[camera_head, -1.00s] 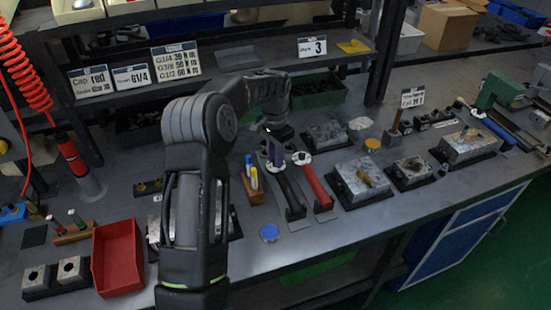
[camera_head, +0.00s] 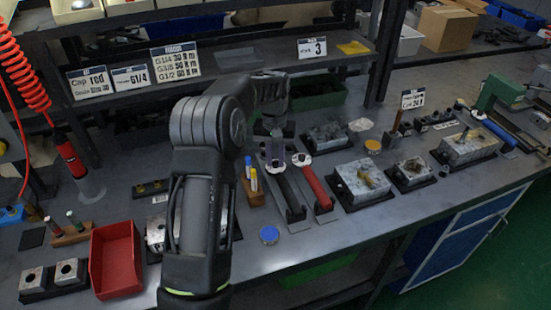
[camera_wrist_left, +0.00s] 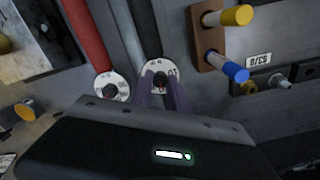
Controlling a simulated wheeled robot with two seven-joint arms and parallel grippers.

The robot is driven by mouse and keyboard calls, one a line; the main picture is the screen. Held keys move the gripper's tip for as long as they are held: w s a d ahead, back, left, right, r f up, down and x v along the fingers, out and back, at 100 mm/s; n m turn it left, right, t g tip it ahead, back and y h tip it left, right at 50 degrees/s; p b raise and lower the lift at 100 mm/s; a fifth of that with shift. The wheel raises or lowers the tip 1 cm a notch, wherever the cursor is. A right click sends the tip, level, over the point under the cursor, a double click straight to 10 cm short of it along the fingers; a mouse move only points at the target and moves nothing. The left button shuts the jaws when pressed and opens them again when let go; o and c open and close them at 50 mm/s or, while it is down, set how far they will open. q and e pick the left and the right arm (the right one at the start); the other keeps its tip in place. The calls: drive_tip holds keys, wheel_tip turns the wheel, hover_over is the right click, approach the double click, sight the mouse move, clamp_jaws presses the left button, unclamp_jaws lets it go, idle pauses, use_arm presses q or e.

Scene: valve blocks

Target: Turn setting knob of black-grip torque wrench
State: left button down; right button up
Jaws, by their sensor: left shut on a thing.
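The black-grip torque wrench (camera_head: 292,198) lies on the bench beside the red-grip wrench (camera_head: 316,188). In the left wrist view, the black-grip wrench's pale round dial (camera_wrist_left: 173,70) has a small dark setting knob (camera_wrist_left: 160,79) at its middle. My left gripper (camera_head: 275,155) is over the dial end of this wrench. In the left wrist view, its two purplish fingers (camera_wrist_left: 162,88) are shut on the knob. The fingers partly cover the dial. The red-grip wrench's dial (camera_wrist_left: 112,87) is just left of them, apart. My right gripper is not in view.
A wooden block with yellow and blue-capped markers (camera_head: 254,188) stands close left of the wrenches. Metal valve blocks (camera_head: 362,181) sit to the right. The shelf rises behind.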

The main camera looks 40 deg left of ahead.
sight(275, 163)
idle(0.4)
use_arm(q)
drive_tip(key=c, duration=1.3)
unclamp_jaws()
drive_tip(key=shift+a+r+b, duration=0.1)
drive_tip(key=shift+r+b, duration=0.25)
drive_tip(key=shift+r, duration=3.55)
